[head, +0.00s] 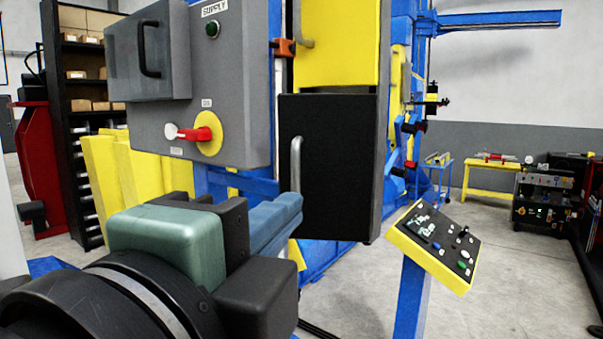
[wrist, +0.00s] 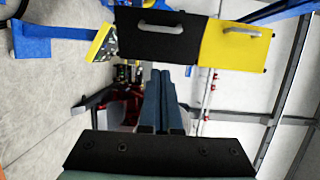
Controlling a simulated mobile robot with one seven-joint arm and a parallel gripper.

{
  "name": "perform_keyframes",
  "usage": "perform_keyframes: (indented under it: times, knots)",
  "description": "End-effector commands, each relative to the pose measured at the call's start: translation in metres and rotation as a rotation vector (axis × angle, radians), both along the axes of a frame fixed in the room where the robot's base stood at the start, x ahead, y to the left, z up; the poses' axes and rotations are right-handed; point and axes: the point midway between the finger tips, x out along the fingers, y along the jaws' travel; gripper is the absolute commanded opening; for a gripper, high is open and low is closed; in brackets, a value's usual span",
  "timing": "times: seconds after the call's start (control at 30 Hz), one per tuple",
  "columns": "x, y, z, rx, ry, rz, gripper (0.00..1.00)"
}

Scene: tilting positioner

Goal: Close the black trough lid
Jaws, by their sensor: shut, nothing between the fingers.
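The black trough lid (head: 345,150) is a flat dark panel with a grey bar handle (head: 296,163) near its left edge, below a yellow panel (head: 337,45). In the wrist view the black lid (wrist: 155,46) and its handle (wrist: 148,27) show at the top, beside the yellow panel (wrist: 225,50). I cannot tell how far the lid stands open. My gripper (head: 290,205) is shut and empty, with its blue fingers just below and left of the handle in the head picture. The fingers also show in the wrist view (wrist: 162,78), apart from the lid.
A grey supply box (head: 240,90) with a red and yellow switch stands left of the lid. A yellow control panel (head: 437,245) on a blue post stands at the lower right. Blue machine framing rises behind. Open floor (head: 520,280) lies to the right.

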Motion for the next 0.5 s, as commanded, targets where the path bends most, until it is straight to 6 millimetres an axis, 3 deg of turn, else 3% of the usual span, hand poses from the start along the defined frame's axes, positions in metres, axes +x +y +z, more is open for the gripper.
perform_keyframes:
  times: [0.4,0.5]
  knots:
    - [0.083,-0.028,0.001,0.001,0.006,-0.002,0.0]
    - [0.097,-0.017,0.002,-0.001,0.006,0.002,0.0]
